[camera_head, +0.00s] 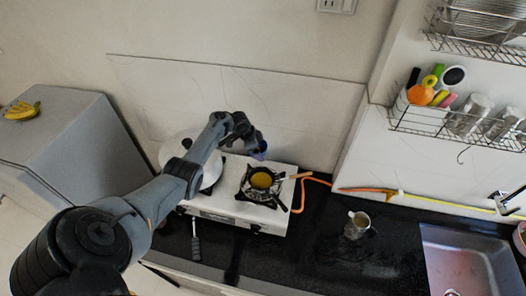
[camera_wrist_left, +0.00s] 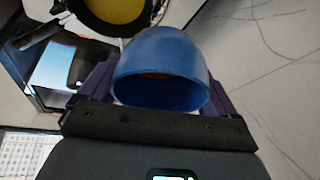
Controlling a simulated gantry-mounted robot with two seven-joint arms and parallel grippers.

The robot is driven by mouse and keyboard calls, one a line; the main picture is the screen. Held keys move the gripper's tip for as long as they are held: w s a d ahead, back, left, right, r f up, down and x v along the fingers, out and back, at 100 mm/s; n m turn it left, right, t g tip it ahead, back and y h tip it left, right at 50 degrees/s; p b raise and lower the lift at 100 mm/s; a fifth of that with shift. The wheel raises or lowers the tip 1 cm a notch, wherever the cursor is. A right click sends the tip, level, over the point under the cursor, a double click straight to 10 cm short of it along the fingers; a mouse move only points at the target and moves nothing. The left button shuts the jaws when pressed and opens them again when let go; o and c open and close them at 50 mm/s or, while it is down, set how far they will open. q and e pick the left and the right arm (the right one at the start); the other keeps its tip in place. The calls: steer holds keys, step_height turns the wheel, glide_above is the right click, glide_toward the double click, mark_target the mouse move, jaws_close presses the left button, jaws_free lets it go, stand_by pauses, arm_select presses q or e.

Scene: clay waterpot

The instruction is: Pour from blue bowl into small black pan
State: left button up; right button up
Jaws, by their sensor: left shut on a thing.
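My left gripper (camera_head: 252,146) is above the back of the stove, shut on the blue bowl (camera_head: 262,147), which is mostly hidden by the gripper in the head view. In the left wrist view the blue bowl (camera_wrist_left: 165,65) sits between the two fingers, its rim towards the camera. Its inside is dark, with a brownish patch. The small black pan (camera_head: 262,180) stands on the right burner with yellow content and a wooden handle. It also shows in the left wrist view (camera_wrist_left: 146,12), at the top, apart from the bowl. My right gripper is not in view.
The white stove (camera_head: 222,207) has a large white pot (camera_head: 178,150) on its left. An orange hose (camera_head: 304,192) runs right of the stove. A small metal cup (camera_head: 360,219) stands on the black counter, left of the sink (camera_head: 455,262). Wire racks hang at upper right.

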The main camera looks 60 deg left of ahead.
arm_select(q)
steer(key=shift+d+f+y, duration=0.15)
steer(key=shift+f+y, duration=0.1)
steer(key=shift+y, duration=0.35)
steer(key=shift+s+f+m+t+y, duration=0.15)
steer(key=shift+f+m+t+y, duration=0.4)
steer(key=shift+y, duration=0.65)
step_height(320, 180, down, 2)
steer(key=t+y, duration=0.1)
steer(key=y, duration=0.3)
steer(key=shift+d+f+m+t, duration=0.1)
steer(key=shift+f+m+t, duration=0.05)
steer(key=shift+m+t, duration=0.2)
steer(key=shift+y+b, duration=0.4)
steer(key=shift+b, duration=0.05)
steer(key=shift+t+y+b, duration=0.3)
